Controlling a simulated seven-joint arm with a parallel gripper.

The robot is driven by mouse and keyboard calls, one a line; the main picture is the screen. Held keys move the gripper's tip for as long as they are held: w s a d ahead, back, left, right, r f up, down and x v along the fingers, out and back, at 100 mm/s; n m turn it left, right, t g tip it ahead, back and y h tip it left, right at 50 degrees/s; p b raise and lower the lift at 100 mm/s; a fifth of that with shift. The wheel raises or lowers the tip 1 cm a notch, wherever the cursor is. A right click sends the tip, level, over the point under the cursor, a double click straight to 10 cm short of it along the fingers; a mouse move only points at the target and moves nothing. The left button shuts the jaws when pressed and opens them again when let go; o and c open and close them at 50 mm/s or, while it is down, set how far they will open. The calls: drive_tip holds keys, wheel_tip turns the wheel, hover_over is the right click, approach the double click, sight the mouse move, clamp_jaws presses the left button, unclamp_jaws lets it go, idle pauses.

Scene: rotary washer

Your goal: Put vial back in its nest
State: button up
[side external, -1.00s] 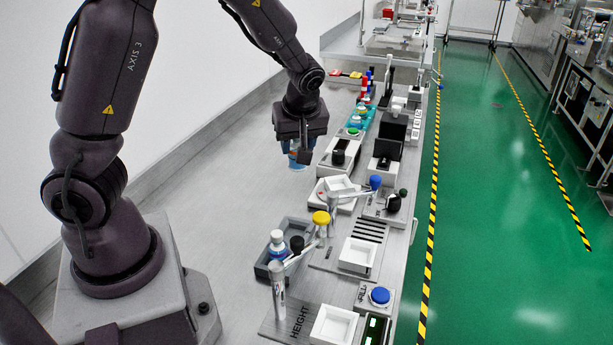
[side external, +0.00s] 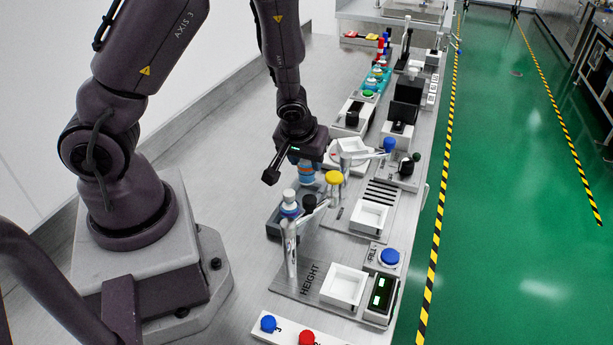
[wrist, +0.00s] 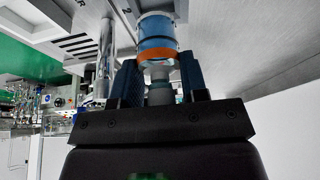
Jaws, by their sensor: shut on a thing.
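My gripper (side external: 306,166) is shut on a small vial (side external: 306,177) with a blue body, held above the bench near the dark grey tray (side external: 272,224). In the wrist view, the vial (wrist: 157,40) sits between the fingers of my gripper (wrist: 158,88). It shows blue contents and an orange band, with a clear narrower part between the fingers. I cannot tell which spot is the vial's nest. The tray's inside is partly hidden.
A yellow-topped post (side external: 334,178) and a black knob (side external: 309,202) stand close by the gripper. A white dish (side external: 345,287) lies on the HEIGHT plate in front, beside a blue button (side external: 389,257). The bench left of the tray is clear.

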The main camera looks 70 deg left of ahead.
drive_tip(key=shift+f, duration=2.1)
drive_tip(key=shift+f, duration=0.1)
drive_tip(key=o, duration=1)
drive_tip(key=v, duration=1.3)
wheel_tip(320, 180, up, 12)
drive_tip(key=m+t+h, duration=0.1)
drive_tip(key=m+h, duration=0.2)
drive_tip(key=m, duration=0.2)
hover_over(307, 173)
drive_tip(key=s+d, duration=0.6)
drive_tip(key=s+d+r+m+t, duration=0.1)
drive_tip(key=s+d+r+m, duration=0.2)
drive_tip(key=s+r, duration=0.3)
drive_tip(key=shift+r+m, duration=0.3)
drive_tip(key=shift+m, duration=0.2)
